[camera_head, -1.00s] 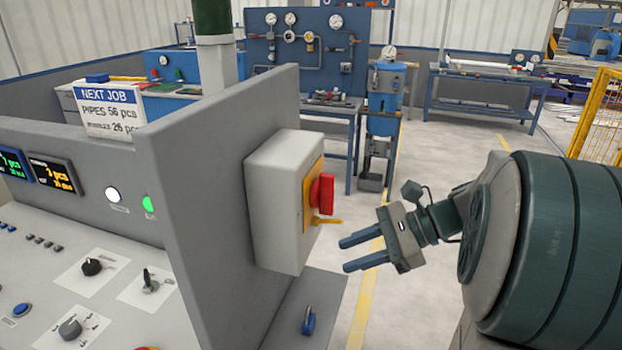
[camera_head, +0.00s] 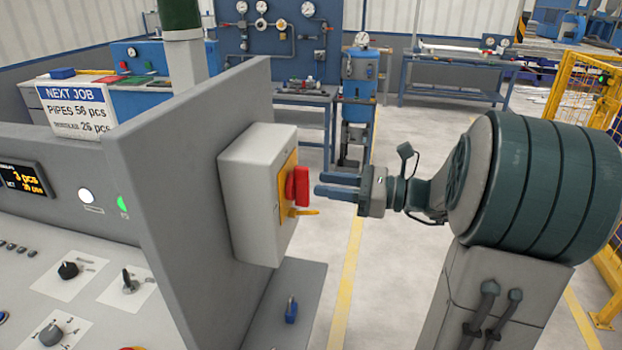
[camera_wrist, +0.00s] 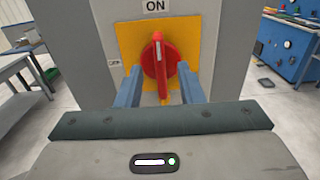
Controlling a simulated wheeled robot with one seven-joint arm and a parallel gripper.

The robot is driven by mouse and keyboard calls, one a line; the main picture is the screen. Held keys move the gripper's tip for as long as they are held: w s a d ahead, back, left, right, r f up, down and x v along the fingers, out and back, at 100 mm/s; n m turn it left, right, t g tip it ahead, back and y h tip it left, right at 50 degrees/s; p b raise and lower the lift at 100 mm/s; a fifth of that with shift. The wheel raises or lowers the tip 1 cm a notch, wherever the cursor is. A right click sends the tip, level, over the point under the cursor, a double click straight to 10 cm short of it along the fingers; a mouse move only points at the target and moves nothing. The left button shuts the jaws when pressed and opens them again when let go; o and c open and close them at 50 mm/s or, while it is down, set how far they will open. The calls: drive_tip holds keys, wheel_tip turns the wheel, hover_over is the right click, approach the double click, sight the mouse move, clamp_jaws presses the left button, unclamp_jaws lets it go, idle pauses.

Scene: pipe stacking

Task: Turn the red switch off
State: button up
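The red switch (camera_head: 299,186) is a rotary knob on a yellow plate, on the side of a grey-white box fixed to the console's end wall. In the wrist view the red switch (camera_wrist: 158,62) stands upright below an "ON" label (camera_wrist: 156,6). A yellow tab sticks out below it in the head view. My gripper (camera_head: 320,184) is level with the switch, its blue fingers pointing at it. In the wrist view my gripper (camera_wrist: 159,85) is open, one finger on each side of the knob's lower part. I cannot tell whether either finger touches it.
The grey console (camera_head: 60,260) with dials and a "NEXT JOB" sign (camera_head: 75,108) fills the left. A blue-handled part (camera_head: 291,310) is on a grey ledge below the box. Blue workbenches stand behind. The floor around my arm is clear.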

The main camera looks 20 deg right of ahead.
sight(309, 182)
drive_tip(key=shift+x, duration=2.05)
clamp_jaws()
